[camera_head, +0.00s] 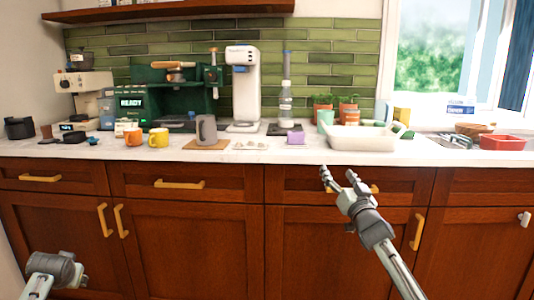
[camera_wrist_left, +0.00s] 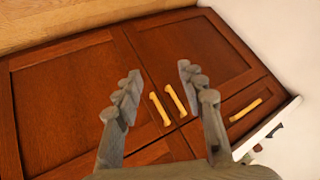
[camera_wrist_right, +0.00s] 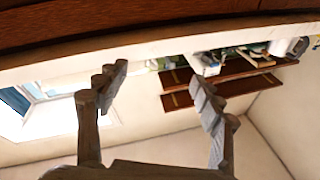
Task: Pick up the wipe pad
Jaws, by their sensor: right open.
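I cannot tell for certain which thing is the wipe pad. A small purple block (camera_head: 296,138) on the counter, left of the white basin, may be it. A yellow upright block (camera_head: 401,114) stands behind the basin at the right. My right gripper (camera_head: 338,175) is open and empty in front of the drawers, below the counter's edge and apart from both blocks. Its spread fingers also show in the right wrist view (camera_wrist_right: 155,78). My left gripper (camera_wrist_left: 158,78) is open and empty, facing cabinet doors; in the head view only its wrist shows clearly, at lower left.
The white basin (camera_head: 362,139) stands near the counter's front edge. A grey jug (camera_head: 206,131), orange mug (camera_head: 133,136) and yellow mug (camera_head: 158,137) stand left. A red tray (camera_head: 502,142) is at far right. The counter front (camera_head: 255,157) is mostly clear.

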